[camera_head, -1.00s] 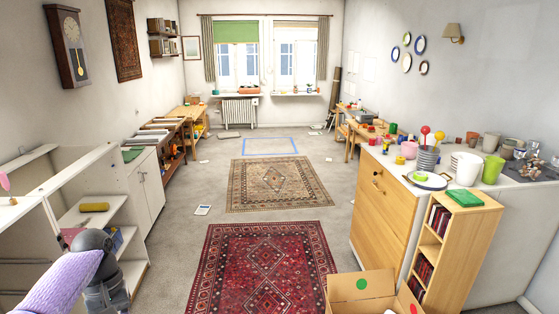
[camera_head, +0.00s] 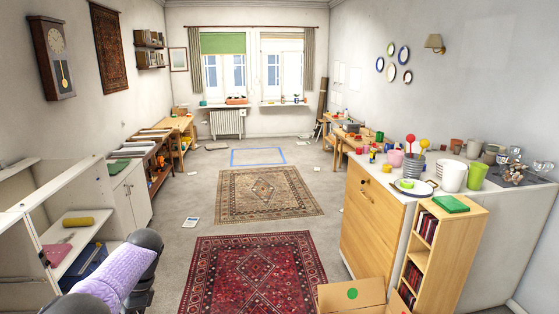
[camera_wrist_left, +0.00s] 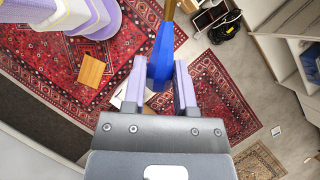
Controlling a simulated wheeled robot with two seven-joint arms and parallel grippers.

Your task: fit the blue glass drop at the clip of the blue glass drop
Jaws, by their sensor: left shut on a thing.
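A blue piece (camera_wrist_left: 161,58), which looks like the blue glass drop, is between the purple-grey fingers of my left gripper (camera_wrist_left: 160,70) in the left wrist view. My left gripper is shut on it. A brass-coloured part (camera_wrist_left: 169,10) shows at its upper end, at the top edge of the picture. I cannot tell whether the two are joined or only overlap. I cannot make out a clip. In the head view only my left arm shows at the bottom left. My right gripper is in neither view.
A white shelf unit (camera_head: 40,228) with a yellow roll (camera_head: 78,221) stands at the left. An open cardboard box (camera_head: 340,296) and a wooden bookcase (camera_head: 458,237) stand at the right. The patterned red rug (camera_head: 255,270) and floor between are clear.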

